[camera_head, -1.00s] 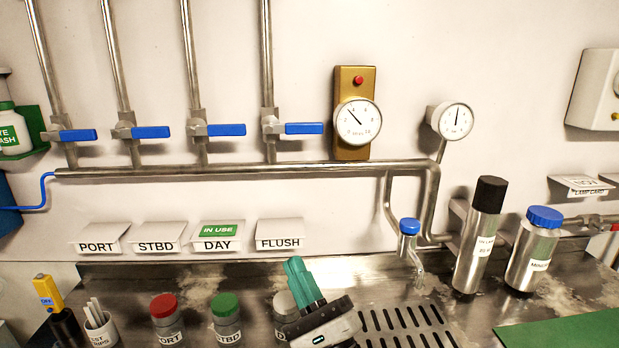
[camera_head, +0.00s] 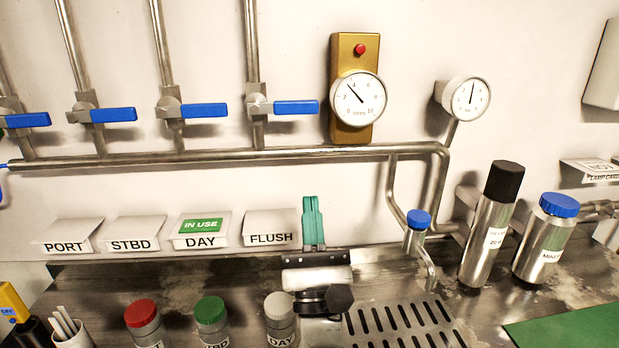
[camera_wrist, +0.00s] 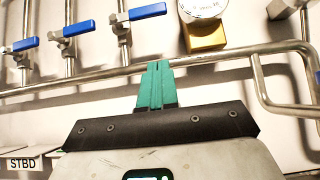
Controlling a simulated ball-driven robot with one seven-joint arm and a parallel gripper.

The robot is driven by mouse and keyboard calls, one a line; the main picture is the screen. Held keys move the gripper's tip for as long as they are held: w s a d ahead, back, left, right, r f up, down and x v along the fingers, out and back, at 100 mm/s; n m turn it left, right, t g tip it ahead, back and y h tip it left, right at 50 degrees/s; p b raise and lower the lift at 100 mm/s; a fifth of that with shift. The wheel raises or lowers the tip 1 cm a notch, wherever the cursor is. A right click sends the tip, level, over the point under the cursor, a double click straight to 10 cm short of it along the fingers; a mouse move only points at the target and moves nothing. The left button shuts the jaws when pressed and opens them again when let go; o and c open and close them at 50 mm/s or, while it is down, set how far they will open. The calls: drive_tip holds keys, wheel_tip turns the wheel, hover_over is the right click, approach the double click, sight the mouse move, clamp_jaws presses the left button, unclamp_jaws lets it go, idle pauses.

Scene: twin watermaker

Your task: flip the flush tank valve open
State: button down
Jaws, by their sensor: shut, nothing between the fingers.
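The flush tank valve (camera_head: 257,104) is the rightmost of several valves on vertical pipes, above the FLUSH label (camera_head: 271,237). Its blue lever (camera_head: 296,107) points right, crosswise to its pipe; it also shows at the top of the wrist view (camera_wrist: 148,11). My gripper (camera_head: 311,200) has its teal fingers shut and empty, pointing upward. It is below the horizontal pipe, just right of the FLUSH label and well below the lever. In the wrist view the fingertips (camera_wrist: 158,65) overlap the horizontal pipe; contact cannot be told.
The other blue levers (camera_head: 207,110) also lie crosswise. A brass-backed gauge (camera_head: 358,98) stands close to the right of the flush lever. The horizontal manifold pipe (camera_head: 200,158) runs between gripper and lever. Capped jars (camera_head: 281,309) and a blue-topped tap (camera_head: 418,222) are on the counter.

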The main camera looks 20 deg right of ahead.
sight(283, 108)
drive_tip(key=w+d+r+p, duration=0.2)
drive_tip(key=w+r+p, duration=0.4)
drive_tip(key=r, duration=0.4)
drive_tip(key=shift+r+p, duration=0.2)
drive_tip(key=shift+p, duration=0.1)
